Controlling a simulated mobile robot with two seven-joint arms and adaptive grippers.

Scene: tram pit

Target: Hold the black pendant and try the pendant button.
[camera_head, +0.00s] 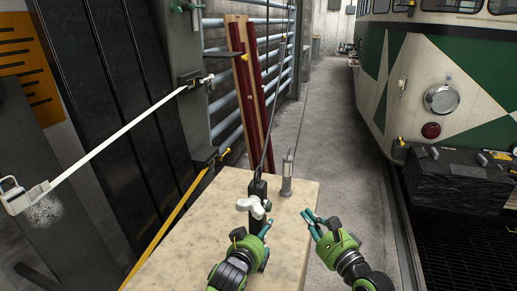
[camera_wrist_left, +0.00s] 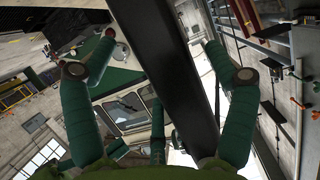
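The black pendant (camera_head: 258,188) hangs upright on a thin dark cable above the near part of a pale table. My left gripper (camera_head: 262,232) is just in front of its lower end. In the left wrist view the dark pendant body (camera_wrist_left: 160,55) runs between the spread green fingers, with gaps on both sides, so the gripper looks open around it and not closed on it. My right gripper (camera_head: 318,225) is to the right of the pendant, apart from it, with its fingers spread and empty. I cannot make out the pendant button.
The speckled table (camera_head: 205,235) bears a grey cylindrical item (camera_head: 287,175) and a white knobbed object (camera_head: 251,206) overlaps the pendant in view. A green and white tram (camera_head: 450,80) stands at right beside a dark pit. Red beams (camera_head: 247,85) lean at the back. The floor aisle is clear.

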